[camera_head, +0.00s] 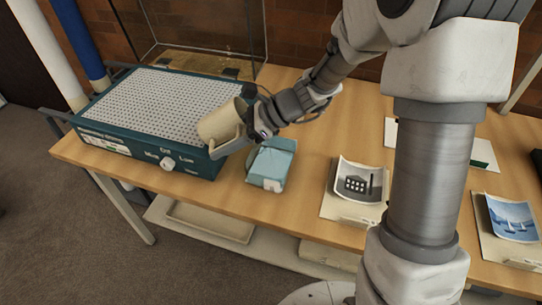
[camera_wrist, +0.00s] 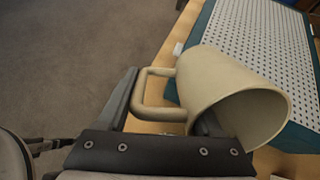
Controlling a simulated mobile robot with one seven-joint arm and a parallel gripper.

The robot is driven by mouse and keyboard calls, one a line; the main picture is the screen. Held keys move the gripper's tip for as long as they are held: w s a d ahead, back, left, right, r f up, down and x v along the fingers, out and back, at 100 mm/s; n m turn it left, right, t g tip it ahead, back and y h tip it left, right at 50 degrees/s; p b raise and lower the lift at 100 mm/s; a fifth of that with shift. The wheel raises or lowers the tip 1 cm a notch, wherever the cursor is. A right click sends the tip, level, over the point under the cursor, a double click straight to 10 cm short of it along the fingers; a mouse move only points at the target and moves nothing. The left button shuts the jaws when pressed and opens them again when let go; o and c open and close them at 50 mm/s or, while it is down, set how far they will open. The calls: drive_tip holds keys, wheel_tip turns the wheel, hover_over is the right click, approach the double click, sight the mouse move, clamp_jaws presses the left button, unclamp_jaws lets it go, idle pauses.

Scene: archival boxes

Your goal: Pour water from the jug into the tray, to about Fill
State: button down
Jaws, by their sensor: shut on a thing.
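The beige jug (camera_head: 218,125) is in my gripper (camera_head: 253,122), above the front right corner of the teal tray (camera_head: 205,160). The tray has a white perforated top. A white knob (camera_head: 167,163) with printed labels, one seemingly reading "Fill", is on its front. In the wrist view the jug (camera_wrist: 225,80) lies tilted, its open mouth facing the lower right. Its handle is between the fingers of my gripper (camera_wrist: 165,108), and one finger is partly hidden by the jug. I see no water in the jug or in the tray.
A light blue box (camera_head: 271,163) stands just right of the tray. A box with a picture card (camera_head: 360,184) and another with a boat picture (camera_head: 511,217) are further right. A clear case (camera_head: 195,35) stands behind. Bare wood (camera_head: 310,160) shows between the boxes.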

drive_tip(key=shift+a+y+b, duration=0.2)
drive_tip(key=shift+y+b, duration=0.1)
drive_tip(key=shift+b, duration=0.4)
drive_tip(key=shift+f+y+b, duration=0.4)
drive_tip(key=shift+y+b, duration=0.7)
drive_tip(key=shift+b, duration=1.35)
drive_tip(key=shift+d+f+y+b, duration=0.6)
drive_tip(key=shift+d+f+b, duration=0.1)
drive_tip(key=shift+b, duration=0.35)
drive_tip(key=h+p, duration=0.1)
drive_tip(key=p, duration=0.2)
drive_tip(key=a+r+h+p, duration=0.1)
drive_tip(key=p, duration=0.2)
drive_tip(key=r+h+p, duration=0.1)
drive_tip(key=h+p, duration=0.1)
drive_tip(key=p, duration=0.1)
drive_tip(key=shift+s+a+r, duration=0.1)
drive_tip(key=shift+a+r, duration=0.1)
drive_tip(key=shift+a, duration=0.1)
drive_tip(key=shift+h+p, duration=0.6)
drive_tip(key=shift+p, duration=0.45)
drive_tip(key=shift+d+f+h+p, duration=0.2)
drive_tip(key=shift+f+h+p, duration=0.3)
drive_tip(key=shift+f+p, duration=0.1)
